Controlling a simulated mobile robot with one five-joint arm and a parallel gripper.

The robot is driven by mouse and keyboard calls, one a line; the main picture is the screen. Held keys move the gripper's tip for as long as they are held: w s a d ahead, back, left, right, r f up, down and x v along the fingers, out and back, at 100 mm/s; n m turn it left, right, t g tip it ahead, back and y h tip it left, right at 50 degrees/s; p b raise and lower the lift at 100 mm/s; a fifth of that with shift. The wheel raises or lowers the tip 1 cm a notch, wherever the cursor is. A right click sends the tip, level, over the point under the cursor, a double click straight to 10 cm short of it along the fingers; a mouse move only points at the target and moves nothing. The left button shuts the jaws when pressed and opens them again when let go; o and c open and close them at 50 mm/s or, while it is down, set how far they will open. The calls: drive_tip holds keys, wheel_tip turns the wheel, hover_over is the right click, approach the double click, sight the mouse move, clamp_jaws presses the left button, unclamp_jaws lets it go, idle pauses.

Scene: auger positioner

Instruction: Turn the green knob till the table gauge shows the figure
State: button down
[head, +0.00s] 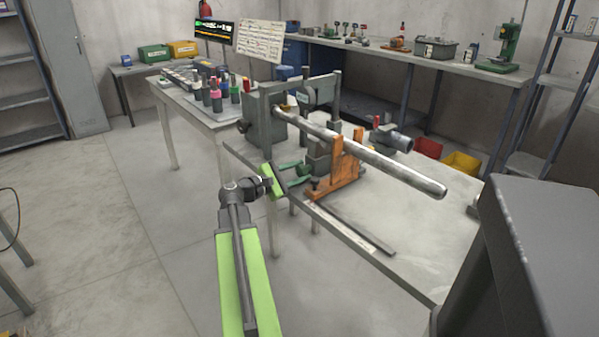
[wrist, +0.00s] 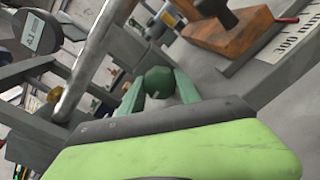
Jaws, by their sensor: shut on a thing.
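In the wrist view the green knob (wrist: 158,81) is a dark green ball with a pale mark on it. It sits between the two green fingers of my gripper (wrist: 160,86), which is shut on it. In the head view my gripper (head: 295,170) reaches in from the left at the bench's near edge, and the knob is too small and covered to make out. A round gauge with a pale label (wrist: 33,32) shows at the upper left of the wrist view, tilted. I cannot read a gauge figure in either view.
A long metal tube (head: 375,160) runs above the bench (head: 430,240), over an orange bracket (head: 338,178). A ruled strip (head: 350,228) lies along the near edge. A table with several coloured holders (head: 215,95) stands behind.

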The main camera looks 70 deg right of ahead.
drive_tip(key=shift+a+f+m, duration=0.1)
drive_tip(key=shift+m, duration=0.3)
drive_tip(key=shift+s, duration=0.1)
drive_tip(key=c, duration=0.9)
unclamp_jaws()
drive_tip(key=shift+n, duration=0.3)
drive_tip(key=n, duration=0.3)
drive_tip(key=shift+n, duration=0.4)
drive_tip(key=n+b, duration=0.1)
drive_tip(key=n, duration=0.4)
drive_tip(key=shift+g, duration=0.3)
drive_tip(key=v, duration=1.7)
drive_tip(key=shift+a, duration=0.15)
